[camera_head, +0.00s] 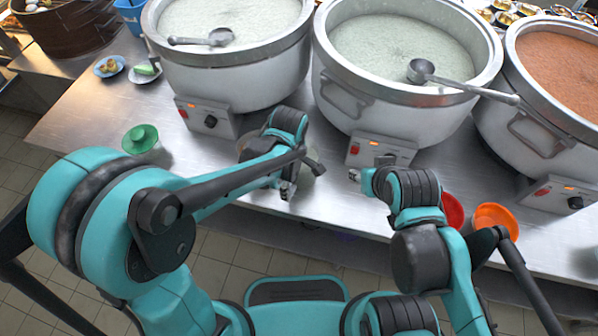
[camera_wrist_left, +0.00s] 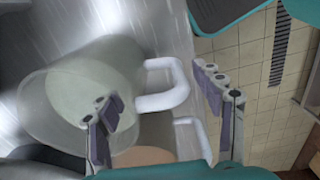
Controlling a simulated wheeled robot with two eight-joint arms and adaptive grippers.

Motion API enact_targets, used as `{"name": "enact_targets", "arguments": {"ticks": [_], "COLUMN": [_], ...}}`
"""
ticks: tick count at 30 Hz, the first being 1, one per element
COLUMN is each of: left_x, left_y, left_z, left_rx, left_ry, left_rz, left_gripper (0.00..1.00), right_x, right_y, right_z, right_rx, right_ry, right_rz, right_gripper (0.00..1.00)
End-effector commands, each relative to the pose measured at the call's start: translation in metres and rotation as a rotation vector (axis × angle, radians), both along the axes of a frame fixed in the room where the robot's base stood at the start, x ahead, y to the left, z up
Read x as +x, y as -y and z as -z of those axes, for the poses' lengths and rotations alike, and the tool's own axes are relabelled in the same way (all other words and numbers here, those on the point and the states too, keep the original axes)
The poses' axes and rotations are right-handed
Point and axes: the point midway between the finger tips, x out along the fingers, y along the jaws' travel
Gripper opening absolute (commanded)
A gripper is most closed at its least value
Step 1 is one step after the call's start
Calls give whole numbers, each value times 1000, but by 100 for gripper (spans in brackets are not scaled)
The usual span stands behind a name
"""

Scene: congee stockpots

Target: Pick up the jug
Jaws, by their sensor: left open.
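The jug (camera_wrist_left: 75,85) is a pale, see-through vessel with a white handle (camera_wrist_left: 178,85), in the left wrist view. In the head view a pale rounded shape (camera_head: 307,172) beside my left gripper seems to be it, mostly hidden by the arm. My left gripper (camera_head: 286,189) is open. In the left wrist view its fingers (camera_wrist_left: 160,108) stand apart on either side of the handle; I cannot tell whether they touch it. My right gripper (camera_head: 362,180) is by the middle pot's control box; its fingers are too small to judge.
Three large stockpots stand behind: left (camera_head: 235,75), middle (camera_head: 385,100) and right (camera_head: 535,130). A second white handle (camera_wrist_left: 195,137) shows near the jug. A green dish (camera_head: 140,139) is left; red (camera_head: 452,212) and orange (camera_head: 495,219) bowls are right, near the front edge.

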Motion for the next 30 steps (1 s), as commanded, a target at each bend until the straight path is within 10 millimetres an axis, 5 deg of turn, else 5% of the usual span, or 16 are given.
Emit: {"name": "enact_targets", "arguments": {"ticks": [9, 17, 25, 30], "left_x": [-5, -5, -5, -5], "left_y": [-1, -1, -1, -1], "left_z": [46, 49, 49, 49], "left_rx": [0, 0, 0, 0], "left_ry": [0, 0, 0, -1], "left_rz": [0, 0, 0, 0], "left_gripper": [67, 67, 0, 0], "right_x": [0, 0, 0, 0], "right_y": [0, 0, 0, 0], "right_z": [26, 26, 26, 26], "right_rx": [0, 0, 0, 0], "right_ry": [0, 0, 0, 0], "right_rz": [0, 0, 0, 0], "right_gripper": [40, 40, 40, 40]}}
